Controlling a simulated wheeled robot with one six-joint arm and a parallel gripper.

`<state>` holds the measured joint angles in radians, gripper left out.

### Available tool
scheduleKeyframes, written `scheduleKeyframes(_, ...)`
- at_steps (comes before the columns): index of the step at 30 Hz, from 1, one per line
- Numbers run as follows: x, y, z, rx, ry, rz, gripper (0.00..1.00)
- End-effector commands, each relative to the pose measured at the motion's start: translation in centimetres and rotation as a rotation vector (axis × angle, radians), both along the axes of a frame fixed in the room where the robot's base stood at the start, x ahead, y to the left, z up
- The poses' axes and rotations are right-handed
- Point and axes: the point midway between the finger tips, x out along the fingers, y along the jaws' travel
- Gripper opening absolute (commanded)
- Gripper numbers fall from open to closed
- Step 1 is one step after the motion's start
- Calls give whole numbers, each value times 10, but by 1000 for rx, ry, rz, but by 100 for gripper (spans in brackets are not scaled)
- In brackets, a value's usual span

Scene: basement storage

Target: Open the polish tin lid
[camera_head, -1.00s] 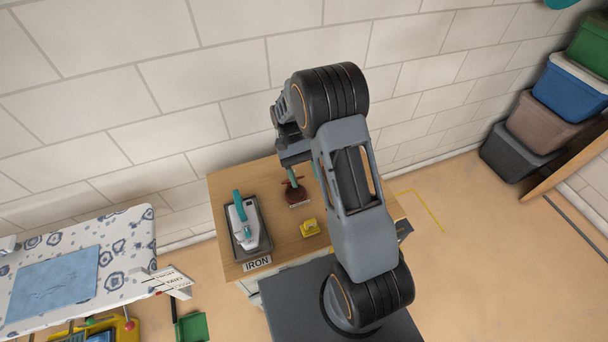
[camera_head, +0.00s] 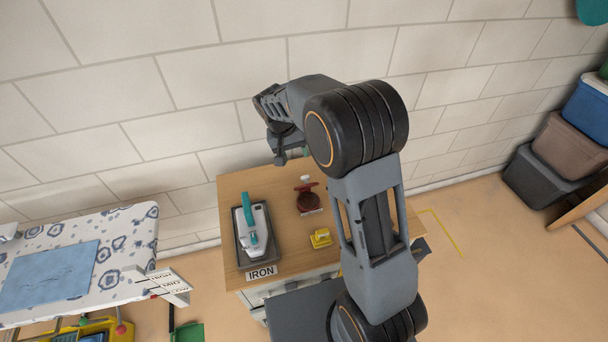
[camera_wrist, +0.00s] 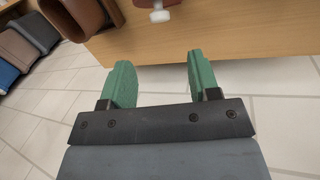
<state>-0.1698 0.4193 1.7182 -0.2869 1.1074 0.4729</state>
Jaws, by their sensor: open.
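The polish tin appears to be the round dark red-brown thing (camera_head: 308,202) on the wooden table, with a small label at its front. A brighter red part stands up at its back edge; it looks like a raised lid, but it is too small to be sure. My gripper (camera_wrist: 158,72) shows two green fingers standing apart with nothing between them. In the head view the gripper is mostly hidden behind my arm, above and behind the tin, apart from it. I cannot identify the tin in the wrist view.
A white and teal iron (camera_head: 250,228) rests on a dark tray left of the tin. A yellow item (camera_head: 320,238) sits in front of the tin. The block wall (camera_head: 180,100) is close behind the table (camera_head: 232,190). An ironing board (camera_head: 120,240) stands left; stacked bins (camera_head: 570,145) stand right.

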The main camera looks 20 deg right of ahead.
Motion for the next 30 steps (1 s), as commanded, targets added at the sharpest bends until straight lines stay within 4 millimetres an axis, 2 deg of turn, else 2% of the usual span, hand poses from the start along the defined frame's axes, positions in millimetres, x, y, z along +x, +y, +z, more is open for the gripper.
scheduleKeyframes(9,-4,-17,-59,-1,7,-1,56)
scheduleKeyframes(15,-5,-24,-86,0,6,-2,56)
scheduleKeyframes(21,-5,-28,-100,0,4,-1,56)
scheduleKeyframes(30,-5,-29,-104,0,3,-1,56)
